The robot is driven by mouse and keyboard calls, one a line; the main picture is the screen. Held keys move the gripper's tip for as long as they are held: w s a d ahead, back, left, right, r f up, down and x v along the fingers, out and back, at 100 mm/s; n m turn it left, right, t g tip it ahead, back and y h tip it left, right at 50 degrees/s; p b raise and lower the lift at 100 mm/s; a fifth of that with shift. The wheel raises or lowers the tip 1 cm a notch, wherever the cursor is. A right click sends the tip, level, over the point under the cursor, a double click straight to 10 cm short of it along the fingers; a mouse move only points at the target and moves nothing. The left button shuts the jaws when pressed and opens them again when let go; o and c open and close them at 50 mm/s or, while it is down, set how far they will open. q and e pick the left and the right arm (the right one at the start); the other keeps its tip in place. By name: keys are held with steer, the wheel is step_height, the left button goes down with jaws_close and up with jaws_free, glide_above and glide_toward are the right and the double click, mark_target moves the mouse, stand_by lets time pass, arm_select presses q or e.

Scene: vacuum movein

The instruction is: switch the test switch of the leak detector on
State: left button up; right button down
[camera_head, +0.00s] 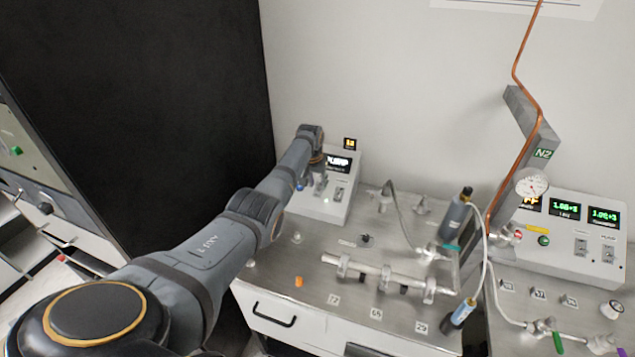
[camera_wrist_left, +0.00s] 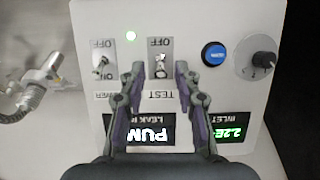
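The leak detector (camera_head: 335,209) is a pale box with a dark display at the back of the steel table. Its panel (camera_wrist_left: 215,25) appears upside down in the left wrist view. The test switch (camera_wrist_left: 162,62) is a small metal toggle between the TEST and OFF labels; its exact tilt is hard to tell. My left gripper (camera_head: 316,183) is over the panel. In the left wrist view its two fingertips (camera_wrist_left: 160,72) are apart, one on each side of the test switch; whether they touch it is unclear. My right gripper is not in view.
Metal piping (camera_head: 385,276) lies on the table. Another instrument box (camera_head: 575,239) stands right. A black cabinet (camera_head: 150,110) stands left.

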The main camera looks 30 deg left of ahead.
arm_select(q)
steer(key=v, duration=1.2)
